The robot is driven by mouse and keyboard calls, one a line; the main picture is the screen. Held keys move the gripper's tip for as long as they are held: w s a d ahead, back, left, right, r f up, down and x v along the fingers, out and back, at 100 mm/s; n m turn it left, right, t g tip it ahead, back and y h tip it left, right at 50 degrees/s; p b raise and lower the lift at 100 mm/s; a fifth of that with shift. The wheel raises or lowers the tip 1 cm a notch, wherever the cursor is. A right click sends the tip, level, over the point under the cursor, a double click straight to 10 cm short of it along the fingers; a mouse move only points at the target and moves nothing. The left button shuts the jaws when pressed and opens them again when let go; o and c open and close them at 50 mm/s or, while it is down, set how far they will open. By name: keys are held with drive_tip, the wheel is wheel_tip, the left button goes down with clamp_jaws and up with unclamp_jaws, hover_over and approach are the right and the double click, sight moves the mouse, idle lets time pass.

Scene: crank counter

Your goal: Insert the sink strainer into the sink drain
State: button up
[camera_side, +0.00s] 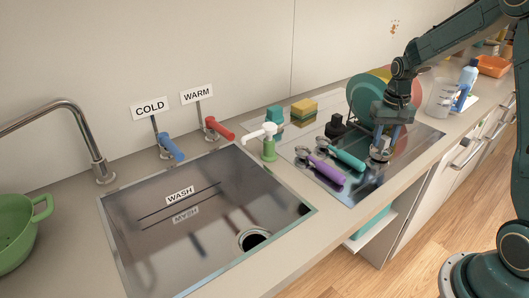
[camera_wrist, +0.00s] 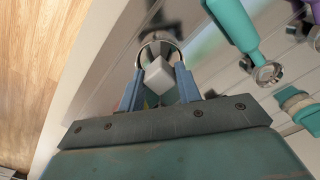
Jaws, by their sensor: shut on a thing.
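My gripper (camera_side: 385,142) points down and is shut on this knob. I cannot tell whether the strainer still touches the drainboard. The sink drain (camera_side: 254,239) is a dark round hole with a metal ring at the near right corner of the sink basin (camera_side: 150,235). It is clear and well left of my gripper.
Purple (camera_side: 326,172) and teal (camera_side: 348,159) handled tools lie left of my gripper. Plates (camera_side: 362,95) stand behind it. A green soap pump (camera_side: 269,148), sponges (camera_side: 303,108), red (camera_side: 220,130) and blue (camera_side: 171,146) tap levers, and a tall faucet (camera_side: 90,140) line the back.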

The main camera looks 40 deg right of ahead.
sight(385, 137)
drive_tip(key=shift+r, duration=2.35)
drive_tip(key=shift+r, duration=0.15)
drive_tip(key=shift+r, duration=0.25)
wheel_tip(385, 137, up, 4)
drive_tip(key=shift+w+a+r, duration=0.1)
drive_tip(key=shift+a+r, duration=0.05)
drive_tip(key=shift+r, duration=0.05)
clamp_jaws()
drive_tip(key=w+a+n, duration=0.3)
drive_tip(key=a+n, duration=0.1)
drive_tip(key=a, duration=1.6)
drive_tip(key=w+a+n, duration=0.3)
drive_tip(key=a+n, duration=0.1)
drive_tip(key=a, duration=1.7)
wheel_tip(385, 137, down, 21)
drive_tip(key=shift+w+d+r, duration=0.2)
drive_tip(key=shift+w+d, duration=0.1)
drive_tip(key=shift+d, duration=0.05)
